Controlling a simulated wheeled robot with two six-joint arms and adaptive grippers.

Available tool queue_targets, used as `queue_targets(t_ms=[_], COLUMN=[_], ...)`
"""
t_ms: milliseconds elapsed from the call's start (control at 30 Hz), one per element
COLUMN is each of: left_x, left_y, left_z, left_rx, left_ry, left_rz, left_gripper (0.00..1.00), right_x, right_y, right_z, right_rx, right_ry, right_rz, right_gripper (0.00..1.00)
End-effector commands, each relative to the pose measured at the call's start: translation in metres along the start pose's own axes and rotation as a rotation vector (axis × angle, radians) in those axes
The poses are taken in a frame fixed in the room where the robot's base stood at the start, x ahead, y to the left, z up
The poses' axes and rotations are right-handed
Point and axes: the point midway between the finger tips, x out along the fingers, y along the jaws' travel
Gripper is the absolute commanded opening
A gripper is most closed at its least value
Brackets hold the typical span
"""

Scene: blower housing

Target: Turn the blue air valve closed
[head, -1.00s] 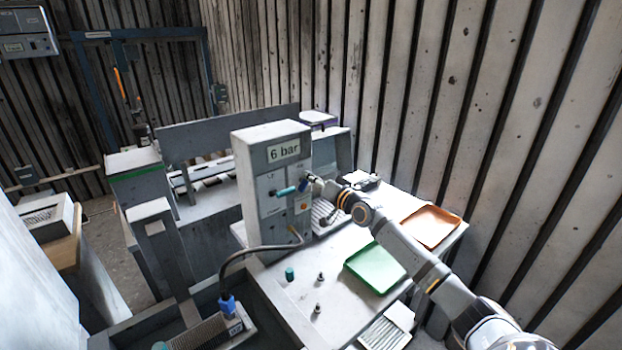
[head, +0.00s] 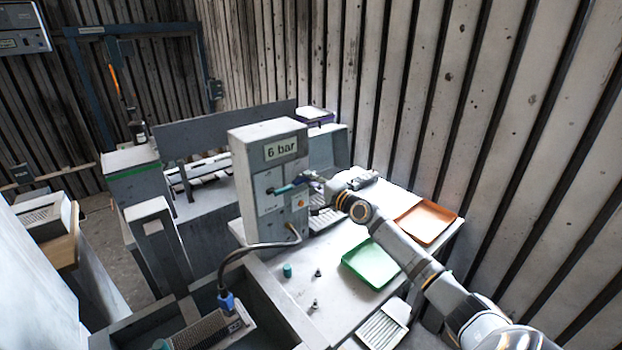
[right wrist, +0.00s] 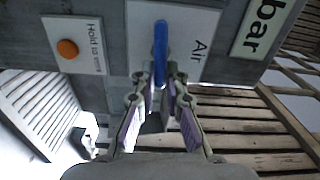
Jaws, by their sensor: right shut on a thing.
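The blue air valve handle (right wrist: 161,48) sticks out from the white plate marked "Air" (right wrist: 200,48) in the right wrist view. My right gripper (right wrist: 160,82) is shut on its near end, with one finger on each side. The handle looks upright in that view. In the head view my right gripper (head: 311,180) is at the front face of the grey "6 bar" box (head: 268,150) and largely covers the valve. My left gripper is not in view.
A teal handle (head: 284,189) projects from the box beside my gripper. An orange button (right wrist: 67,48) sits on a neighbouring plate. A green tray (head: 370,264) and an orange tray (head: 427,223) lie on the table, with small loose parts nearer the box.

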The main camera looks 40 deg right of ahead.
Motion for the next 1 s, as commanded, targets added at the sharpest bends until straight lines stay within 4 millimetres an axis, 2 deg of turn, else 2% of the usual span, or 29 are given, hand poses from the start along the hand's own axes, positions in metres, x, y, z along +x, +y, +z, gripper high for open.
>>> queue_targets(t_ms=[300, 767, 800, 933, 1000], left_x=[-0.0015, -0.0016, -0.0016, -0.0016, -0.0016], left_y=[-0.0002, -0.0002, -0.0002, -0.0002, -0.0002], left_z=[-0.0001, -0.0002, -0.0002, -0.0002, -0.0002], left_rx=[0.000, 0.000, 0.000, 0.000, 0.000], left_ry=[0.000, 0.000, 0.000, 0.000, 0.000], left_rz=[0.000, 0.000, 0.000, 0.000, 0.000], left_gripper=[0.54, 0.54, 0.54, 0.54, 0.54], right_x=[-0.0001, -0.0001, -0.0001, -0.0001, -0.0001], right_y=[0.0024, 0.0028, 0.0028, 0.0026, 0.0024], right_z=[0.0000, 0.0002, 0.0002, 0.0002, 0.0002], right_rx=[0.085, 0.096, 0.096, 0.095, 0.095], right_ry=[0.000, 0.000, 0.000, 0.000, 0.000], right_rz=[0.001, 0.001, 0.001, 0.001, 0.001], right_gripper=[0.00, 0.00, 0.16, 0.34, 0.35])
